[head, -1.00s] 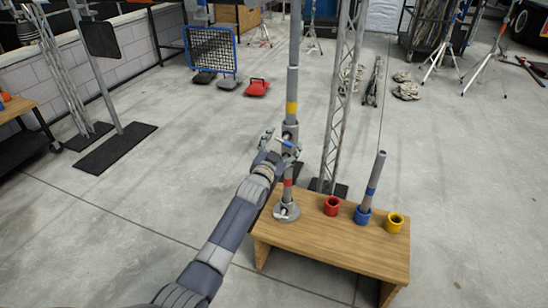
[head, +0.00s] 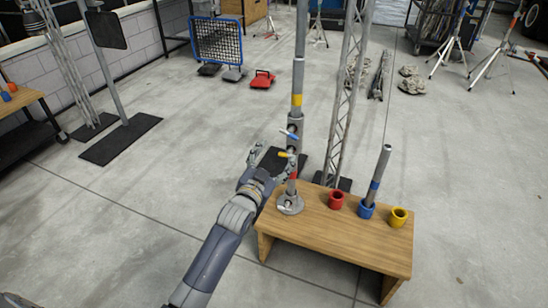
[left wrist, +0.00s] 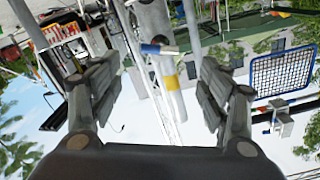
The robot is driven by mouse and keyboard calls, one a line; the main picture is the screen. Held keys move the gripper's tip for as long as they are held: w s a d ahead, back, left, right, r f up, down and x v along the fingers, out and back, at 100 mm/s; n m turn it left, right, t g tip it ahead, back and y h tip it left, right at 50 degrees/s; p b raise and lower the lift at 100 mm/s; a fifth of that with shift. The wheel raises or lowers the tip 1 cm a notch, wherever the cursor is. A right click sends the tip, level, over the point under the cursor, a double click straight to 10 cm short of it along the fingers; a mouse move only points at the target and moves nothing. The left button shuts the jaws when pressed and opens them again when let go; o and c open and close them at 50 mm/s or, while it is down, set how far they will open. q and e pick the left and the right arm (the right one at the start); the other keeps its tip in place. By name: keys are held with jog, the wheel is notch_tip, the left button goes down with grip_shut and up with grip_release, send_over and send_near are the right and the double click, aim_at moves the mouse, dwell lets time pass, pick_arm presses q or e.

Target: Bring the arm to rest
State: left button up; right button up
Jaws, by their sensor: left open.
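My left arm reaches in from the bottom of the head view. Its gripper (head: 270,166) is open and empty, just left of the upright grey pole (head: 297,85). In the left wrist view the two fingers (left wrist: 160,95) stand wide apart, with the pole (left wrist: 155,22) beyond them. A blue pin (head: 289,134) and a yellow pin (head: 287,155) stick out of the pole. The blue pin also shows between the fingers in the left wrist view (left wrist: 158,49). The pole's round foot (head: 290,205) rests on the wooden table (head: 335,236).
A red cup (head: 336,200), a yellow cup (head: 398,217) and a blue cup (head: 366,210) holding a tilted grey rod (head: 380,167) stand on the table. A lattice truss (head: 345,100) rises behind it. The floor left of my arm is clear.

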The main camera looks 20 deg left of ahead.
dwell(0.3)
pick_arm(q)
jog(key=s+d+f+n+g, duration=0.1)
jog(key=s+f+g, duration=0.2)
jog(key=s+f, duration=0.6)
jog(key=s+f+g, duration=0.4)
jog(key=s+f, duration=0.2)
jog(key=f, duration=0.7)
jog(key=s+d+f+n+g, duration=0.1)
jog(key=s+f+g, duration=0.2)
jog(key=s+f, duration=0.55)
jog(key=s+f+g+p, duration=0.1)
jog(key=s+f+g, duration=0.2)
jog(key=s+f, duration=0.5)
jog(key=s+f+g, duration=0.3)
jog(key=s+f, duration=0.1)
jog(key=s, duration=0.8)
jog(key=s+a+r+g+p, duration=0.1)
jog(key=s+a+p, duration=0.1)
jog(key=s+p, duration=1.2)
jog(key=shift+s+a+y, duration=0.2)
jog(key=shift+s+y, duration=0.1)
jog(key=shift+s, duration=0.05)
pick_arm(e)
jog(key=s+d+r+g, duration=0.1)
jog(key=s+d, duration=0.2)
jog(key=s, duration=1.3)
